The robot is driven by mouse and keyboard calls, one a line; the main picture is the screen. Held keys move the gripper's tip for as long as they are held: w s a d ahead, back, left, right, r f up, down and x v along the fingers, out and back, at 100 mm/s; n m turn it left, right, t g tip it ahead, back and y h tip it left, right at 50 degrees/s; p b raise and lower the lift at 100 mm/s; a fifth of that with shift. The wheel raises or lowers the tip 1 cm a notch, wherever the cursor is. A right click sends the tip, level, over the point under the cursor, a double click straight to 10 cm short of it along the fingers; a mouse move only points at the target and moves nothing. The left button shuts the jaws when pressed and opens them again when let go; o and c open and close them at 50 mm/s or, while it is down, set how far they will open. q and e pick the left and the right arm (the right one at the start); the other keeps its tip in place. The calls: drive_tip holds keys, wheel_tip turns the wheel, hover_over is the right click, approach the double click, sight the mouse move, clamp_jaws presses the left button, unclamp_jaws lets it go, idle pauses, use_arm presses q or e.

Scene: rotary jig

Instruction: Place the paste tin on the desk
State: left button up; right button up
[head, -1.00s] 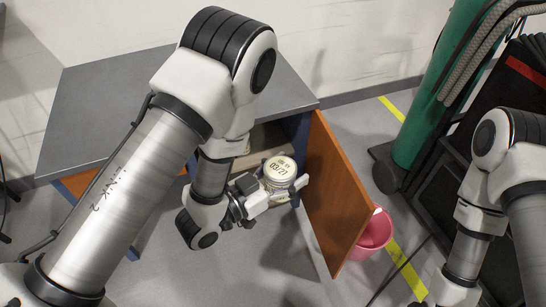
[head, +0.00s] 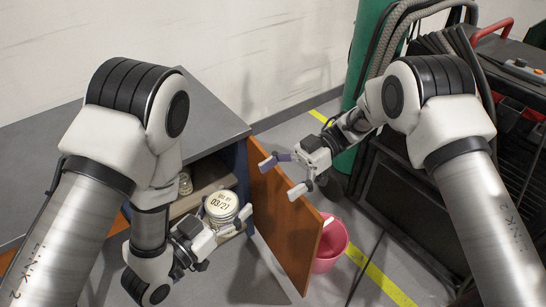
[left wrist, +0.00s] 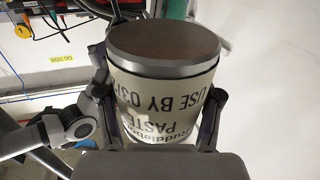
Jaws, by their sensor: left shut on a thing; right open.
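The paste tin (head: 222,205) has a pale lid marked 03/27. My left gripper (head: 224,222) is shut on it and holds it in front of the open cabinet under the desk. In the left wrist view the tin (left wrist: 163,85) sits between both fingers, its label reading PASTE and USE BY upside down, a dark brown end at the top. The grey desk top (head: 205,105) is behind the left arm, partly hidden by it. My right gripper (head: 292,176) is open and empty, above the cabinet door's upper edge.
The orange-brown cabinet door (head: 285,225) stands open to the right of the tin. A pink bucket (head: 332,248) stands behind the door. A green cylinder (head: 362,65) and a dark cart stand at right. The visible desk top looks clear.

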drive_tip(key=n+h, duration=0.1)
drive_tip(key=n, duration=0.1)
approach(227, 196)
drive_tip(key=d, duration=0.1)
use_arm(q)
drive_tip(key=shift+s+r, duration=0.1)
use_arm(e)
drive_tip(key=r, duration=0.1)
drive_tip(key=shift+t, duration=0.3)
drive_tip(key=x, duration=1.1)
drive_tip(key=shift+f, duration=0.2)
drive_tip(key=shift+w+a, duration=0.1)
drive_tip(key=shift+w, duration=0.05)
drive_tip(key=c, duration=1.4)
drive_tip(key=o, duration=1.4)
